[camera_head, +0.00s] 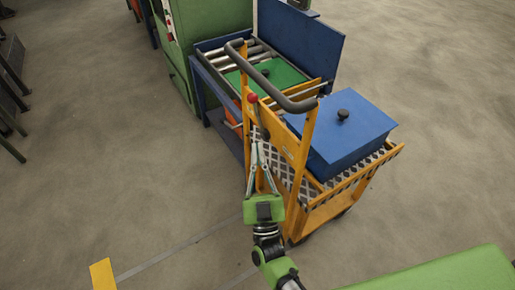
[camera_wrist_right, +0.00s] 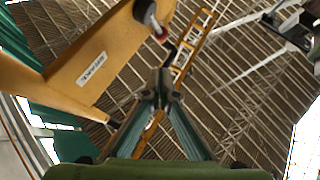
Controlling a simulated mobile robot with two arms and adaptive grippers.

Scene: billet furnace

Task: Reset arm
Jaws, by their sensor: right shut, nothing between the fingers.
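My right gripper (camera_head: 258,140) points up the picture in the head view, in front of the orange frame of a cart (camera_head: 292,148). Its fingers are closed together with nothing between them. I cannot tell whether the fingertips touch the cart. In the right wrist view the closed fingers (camera_wrist_right: 163,82) show in the middle, beside an orange plate with a label (camera_wrist_right: 92,68) and a lever with a red knob. My left gripper is in neither view.
A blue box (camera_head: 350,135) with a black knob sits on the cart. A blue roller stand (camera_head: 222,135) holding a green-lidded box (camera_head: 285,73) stands behind, next to a green machine (camera_head: 205,25). Floor at left is open, with a yellow marking (camera_head: 103,275).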

